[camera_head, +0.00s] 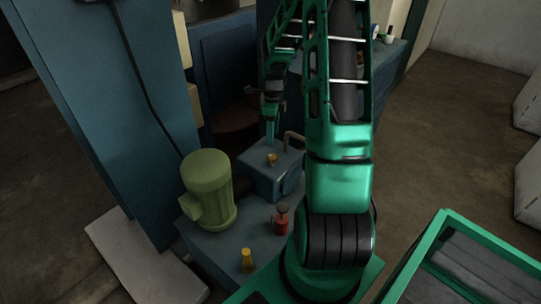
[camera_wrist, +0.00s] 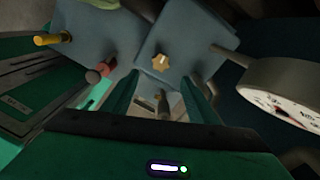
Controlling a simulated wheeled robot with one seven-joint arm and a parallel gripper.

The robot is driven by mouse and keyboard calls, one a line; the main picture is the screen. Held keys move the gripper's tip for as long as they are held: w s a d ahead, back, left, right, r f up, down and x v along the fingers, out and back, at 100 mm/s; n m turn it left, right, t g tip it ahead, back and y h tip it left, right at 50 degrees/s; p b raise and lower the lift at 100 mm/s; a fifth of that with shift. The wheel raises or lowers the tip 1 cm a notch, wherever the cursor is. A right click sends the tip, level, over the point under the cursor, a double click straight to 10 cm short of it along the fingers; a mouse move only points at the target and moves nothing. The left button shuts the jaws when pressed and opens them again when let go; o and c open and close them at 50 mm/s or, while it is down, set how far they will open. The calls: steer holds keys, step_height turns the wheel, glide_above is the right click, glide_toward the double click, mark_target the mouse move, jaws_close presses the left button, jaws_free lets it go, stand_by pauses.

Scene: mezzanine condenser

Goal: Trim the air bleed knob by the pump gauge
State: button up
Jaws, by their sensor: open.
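The air bleed knob, a small brass star-shaped knob (camera_wrist: 160,62), sits on a blue-grey box-shaped housing (camera_wrist: 192,30). In the head view the knob (camera_head: 271,159) is on top of the housing (camera_head: 256,176). The round white-faced gauge (camera_wrist: 288,106) is at the right of the wrist view; I cannot make it out in the head view. My gripper (camera_wrist: 160,77) is open and empty, its two green fingers apart, with the knob showing just beyond and between the tips. In the head view my gripper (camera_head: 271,130) is just above the knob, and I cannot tell whether it touches.
A green motor (camera_head: 209,187) stands left of the housing. A red knob (camera_head: 282,219) and a yellow knob (camera_head: 247,260) stand on the bench in front. A bent pipe (camera_head: 296,139) rises behind the housing. A tall blue column (camera_head: 110,100) is at left. Open floor lies at right.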

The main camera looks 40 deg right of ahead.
mark_target(272, 156)
step_height(272, 156, down, 11)
steer(key=shift+w+f, duration=0.1)
stand_by(0.5)
steer(key=c, duration=1.1)
